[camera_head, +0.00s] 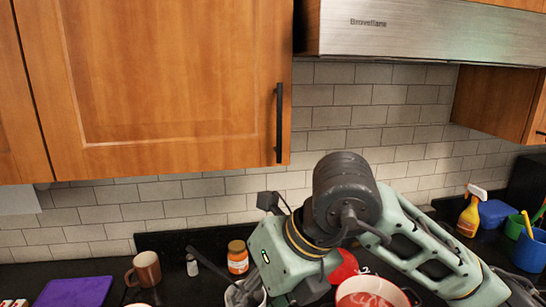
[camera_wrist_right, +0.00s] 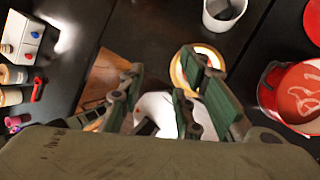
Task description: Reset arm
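In the right wrist view my right gripper (camera_wrist_right: 161,65) shows two green-and-black fingers spread apart. I see nothing clamped between them. A white shape (camera_wrist_right: 155,108) and a yellow-rimmed round dish (camera_wrist_right: 180,75) lie beyond the fingers; I cannot tell how far below. My left gripper and left arm are not in view.
A red pot (camera_head: 372,296) stands beside my right arm, close to the counter's front. A brown mug (camera_head: 146,268), an orange-labelled jar (camera_head: 238,258) and a purple board (camera_head: 75,292) are to the left. A wooden cabinet (camera_head: 180,70) and a range hood (camera_head: 430,35) hang above. A spray bottle (camera_head: 469,213) stands at right.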

